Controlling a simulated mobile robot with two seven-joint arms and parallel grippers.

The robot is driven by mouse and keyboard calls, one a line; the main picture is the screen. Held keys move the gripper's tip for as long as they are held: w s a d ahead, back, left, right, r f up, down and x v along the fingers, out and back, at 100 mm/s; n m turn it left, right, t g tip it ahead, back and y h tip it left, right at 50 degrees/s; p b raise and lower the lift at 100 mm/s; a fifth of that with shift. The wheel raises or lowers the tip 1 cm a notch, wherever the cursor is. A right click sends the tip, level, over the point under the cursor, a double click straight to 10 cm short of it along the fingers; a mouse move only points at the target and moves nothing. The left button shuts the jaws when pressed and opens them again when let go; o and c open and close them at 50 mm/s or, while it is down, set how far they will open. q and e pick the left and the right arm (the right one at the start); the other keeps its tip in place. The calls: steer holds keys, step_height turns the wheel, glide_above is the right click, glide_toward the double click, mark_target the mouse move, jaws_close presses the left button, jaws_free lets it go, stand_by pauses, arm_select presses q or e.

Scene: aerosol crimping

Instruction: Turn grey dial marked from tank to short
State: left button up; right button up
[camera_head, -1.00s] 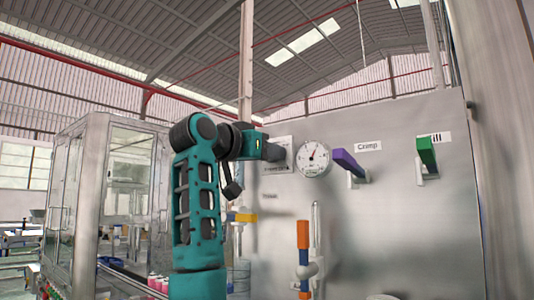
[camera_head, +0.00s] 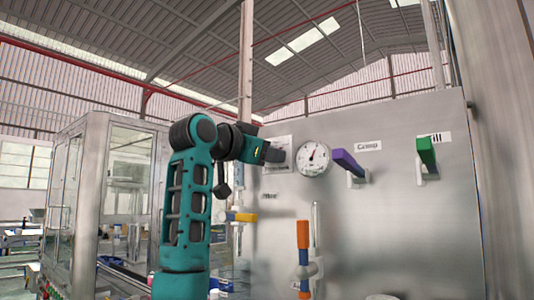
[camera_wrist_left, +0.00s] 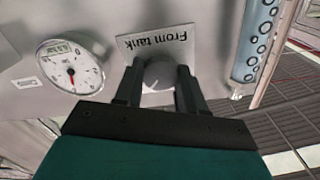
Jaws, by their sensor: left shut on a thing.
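The grey dial (camera_wrist_left: 158,75) shows in the left wrist view below the "From tank" label (camera_wrist_left: 160,43), which reads upside down there. My left gripper (camera_wrist_left: 156,78) has one finger on each side of the dial and is shut on it. In the head view my left gripper (camera_head: 272,153) reaches the panel at the label plate, left of the round gauge, and hides the dial. The position the dial points to cannot be made out. My right gripper is in neither view.
The round gauge (camera_head: 312,158) sits close to the right of my left gripper. Purple (camera_head: 348,162), green (camera_head: 426,150), yellow (camera_head: 243,217) and orange (camera_head: 303,235) handles stick out from the panel (camera_head: 400,230). A glass-walled machine (camera_head: 110,195) stands at the left.

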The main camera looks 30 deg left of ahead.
arm_select(q)
steer(key=o, duration=1.1)
steer(key=shift+c, duration=0.2)
steer(key=shift+s, duration=0.1)
steer(key=s+a+b, duration=0.1)
steer(key=s+b, duration=0.2)
steer(key=s, duration=0.9)
steer(key=shift+s, duration=0.4)
steer(key=shift+w, duration=0.1)
